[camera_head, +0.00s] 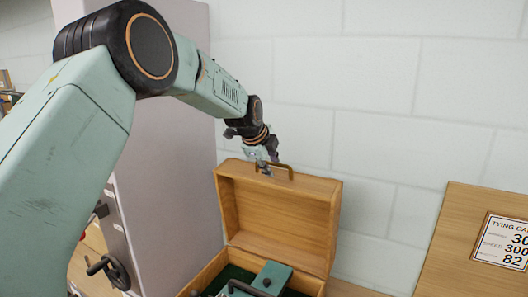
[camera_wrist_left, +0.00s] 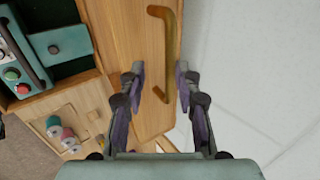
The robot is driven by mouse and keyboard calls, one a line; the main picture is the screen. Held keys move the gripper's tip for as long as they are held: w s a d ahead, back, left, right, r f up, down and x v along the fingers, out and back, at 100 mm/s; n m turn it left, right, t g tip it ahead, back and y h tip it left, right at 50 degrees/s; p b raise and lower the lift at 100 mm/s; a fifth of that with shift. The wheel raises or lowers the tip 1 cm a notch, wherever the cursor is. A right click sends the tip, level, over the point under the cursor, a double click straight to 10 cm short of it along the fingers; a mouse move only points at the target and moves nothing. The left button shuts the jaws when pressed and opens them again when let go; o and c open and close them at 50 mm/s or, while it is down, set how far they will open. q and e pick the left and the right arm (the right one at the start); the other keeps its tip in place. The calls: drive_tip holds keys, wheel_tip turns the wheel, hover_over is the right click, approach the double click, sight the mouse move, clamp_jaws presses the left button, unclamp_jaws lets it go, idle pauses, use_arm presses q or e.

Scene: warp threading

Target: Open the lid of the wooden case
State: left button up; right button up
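The wooden case (camera_head: 205,272) stands against the wall with its lid (camera_head: 275,218) raised, near upright and leaning back a little. A brass handle (camera_head: 289,168) sits on the lid's top edge; it also shows in the left wrist view (camera_wrist_left: 171,45). My left gripper (camera_head: 266,163) is at the lid's top edge, by the handle. In the left wrist view my left gripper (camera_wrist_left: 161,78) has its two fingers apart, with the lid's wood showing between them and the handle just beyond the tips. It holds nothing that I can see. My right gripper is not in view.
A green device (camera_head: 272,276) lies inside the case, over a dark green lining. A grey cabinet with a handwheel (camera_head: 108,270) stands at left. A wooden board with a printed card (camera_head: 505,243) is at right. Spools (camera_wrist_left: 62,135) show beside the case in the wrist view.

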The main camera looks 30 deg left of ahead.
use_arm(q)
drive_tip(key=v, duration=1)
drive_tip(key=shift+s+r, duration=0.15)
drive_tip(key=shift+s, duration=0.2)
